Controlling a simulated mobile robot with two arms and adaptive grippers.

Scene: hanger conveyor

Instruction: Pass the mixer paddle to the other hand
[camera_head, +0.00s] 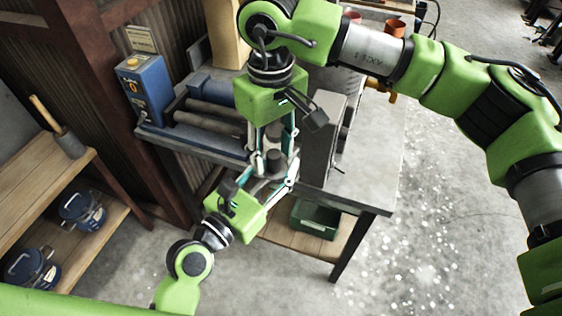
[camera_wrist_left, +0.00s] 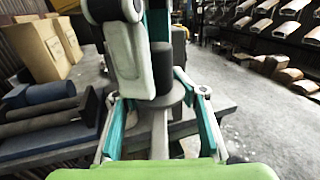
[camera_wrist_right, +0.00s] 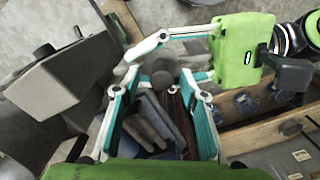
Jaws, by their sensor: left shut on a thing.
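The mixer paddle (camera_head: 274,160) is a dark grey piece with a round knob and a disc. It is between my two grippers, in front of the bench. My left gripper (camera_head: 268,178) reaches up from below and is shut on it. In the left wrist view the paddle (camera_wrist_left: 163,93) shows its dark disc and upright cylinder between the teal fingers. My right gripper (camera_head: 272,140) comes down from above, its fingers apart on either side of the knob. In the right wrist view the knob (camera_wrist_right: 161,79) lies between these fingers. Their contact with it is unclear.
A blue roller machine (camera_head: 200,115) stands on the bench left of the grippers. A grey machine (camera_head: 322,140) stands close on the right. A green bin (camera_head: 314,220) is on the lower shelf. Blue pots (camera_head: 83,210) sit on a wooden rack at left. Floor at right is clear.

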